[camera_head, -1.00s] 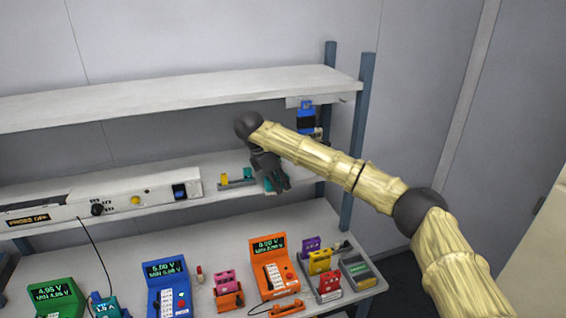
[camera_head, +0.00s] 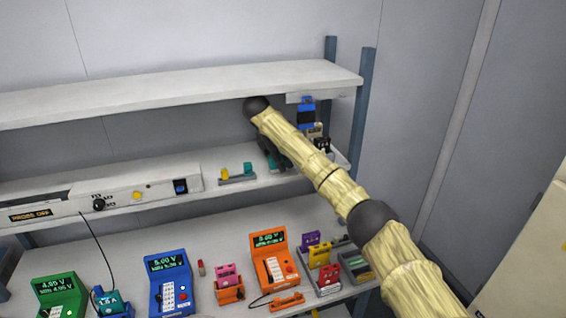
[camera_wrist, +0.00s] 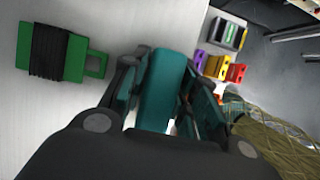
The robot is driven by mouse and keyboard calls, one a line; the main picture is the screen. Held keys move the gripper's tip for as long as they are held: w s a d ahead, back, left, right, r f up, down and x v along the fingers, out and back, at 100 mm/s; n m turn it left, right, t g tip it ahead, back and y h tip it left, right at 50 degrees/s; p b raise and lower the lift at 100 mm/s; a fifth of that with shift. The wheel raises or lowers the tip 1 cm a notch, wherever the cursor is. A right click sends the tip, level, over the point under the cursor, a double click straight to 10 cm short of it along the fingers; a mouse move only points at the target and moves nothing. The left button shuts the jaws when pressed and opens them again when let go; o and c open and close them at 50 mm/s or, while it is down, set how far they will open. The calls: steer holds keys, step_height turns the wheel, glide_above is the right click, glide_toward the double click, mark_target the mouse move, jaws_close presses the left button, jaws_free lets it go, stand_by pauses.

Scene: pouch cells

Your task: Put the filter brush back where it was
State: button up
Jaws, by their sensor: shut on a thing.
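My gripper (camera_wrist: 172,95) is shut on a teal block (camera_wrist: 164,82) in the wrist view. I cannot tell for sure that this block is the filter brush. In the head view my gripper (camera_head: 272,156) is over the right part of the middle shelf (camera_head: 222,195), largely hidden by my arm. A sliver of teal shows by the fingers. I cannot tell whether the block touches the shelf. In the wrist view a green piece wrapped in black (camera_wrist: 58,53) lies on a pale surface, left of the gripper and apart from it.
A small grey rack (camera_head: 238,181) with yellow and teal pieces stands left of my gripper. A blue-and-black item (camera_head: 306,113) hangs under the upper shelf (camera_head: 180,92), close to my arm. A blue post (camera_head: 361,115) is at right. Coloured meters and blocks crowd the bench below.

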steer(key=shift+w+d+f, duration=0.1)
steer(key=shift+w, duration=0.25)
steer(key=shift+p, duration=0.45)
steer(key=shift+f, duration=0.4)
steer(key=o, duration=1)
steer(key=shift+r+p, duration=0.15)
steer(key=shift+p, duration=0.2)
steer(key=shift+r+b, duration=0.1)
steer(key=shift+b, duration=0.55)
